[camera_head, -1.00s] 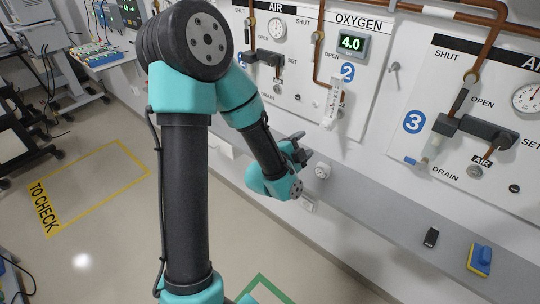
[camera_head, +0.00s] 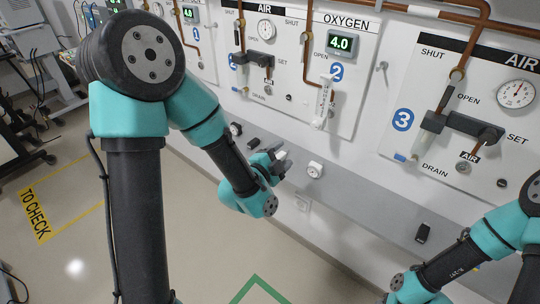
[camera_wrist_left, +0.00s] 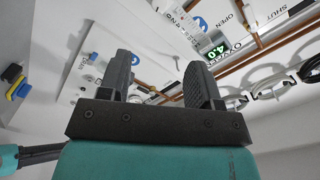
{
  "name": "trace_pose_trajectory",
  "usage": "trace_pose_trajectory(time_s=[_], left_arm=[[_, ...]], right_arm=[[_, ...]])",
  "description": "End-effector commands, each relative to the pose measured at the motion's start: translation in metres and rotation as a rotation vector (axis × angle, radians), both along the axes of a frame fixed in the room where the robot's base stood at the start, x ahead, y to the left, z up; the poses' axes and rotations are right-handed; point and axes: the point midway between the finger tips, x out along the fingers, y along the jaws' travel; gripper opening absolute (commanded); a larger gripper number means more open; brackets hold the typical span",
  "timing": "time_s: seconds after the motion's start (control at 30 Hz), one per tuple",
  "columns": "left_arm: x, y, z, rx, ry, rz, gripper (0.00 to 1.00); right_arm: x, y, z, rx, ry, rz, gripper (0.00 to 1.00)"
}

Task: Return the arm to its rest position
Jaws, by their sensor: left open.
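My left arm (camera_head: 140,200) comes in at the left of the head view, teal and dark grey, with its elbow raised. My left gripper (camera_head: 277,160) is in front of the grey ledge below the wall panels. In the left wrist view its two dark fingers (camera_wrist_left: 162,82) stand apart with nothing between them. My right arm (camera_head: 450,265) shows at the lower right of the head view. Its gripper is not visible there. In the left wrist view part of a teal and dark arm shows at the left edge.
White wall panels with gauges, copper pipes and a green 4.0 display (camera_head: 341,44) stand behind the arms. A small black item (camera_head: 422,233) lies on the grey ledge (camera_head: 360,200). The floor holds a yellow-outlined TO CHECK area (camera_head: 34,214) and a green outline (camera_head: 257,284).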

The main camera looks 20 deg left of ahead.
Motion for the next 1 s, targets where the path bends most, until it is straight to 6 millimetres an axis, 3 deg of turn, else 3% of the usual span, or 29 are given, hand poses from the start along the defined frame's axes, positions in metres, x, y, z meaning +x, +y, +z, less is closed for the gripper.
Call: trace_pose_trajectory(time_s=[0.43,0.57,0.67,0.77,1.0], left_arm=[[0.000,0.000,0.000,-0.001,0.001,-0.001,0.58],[0.000,0.001,-0.011,-0.021,0.042,0.000,0.58],[0.000,0.003,-0.036,-0.074,0.143,0.002,0.58],[-0.004,0.006,-0.077,-0.168,0.314,0.018,0.58],[-0.044,0.018,-0.202,-0.488,0.864,0.180,0.58]], right_arm=[[0.000,0.000,0.000,0.000,0.000,0.000,0.43],[0.000,0.000,0.000,0.000,0.000,0.000,0.43],[0.000,0.000,0.000,0.000,0.000,0.000,0.43],[0.000,0.000,0.000,0.000,0.000,0.000,0.43],[0.000,0.000,0.000,0.000,0.000,0.000,0.43]])
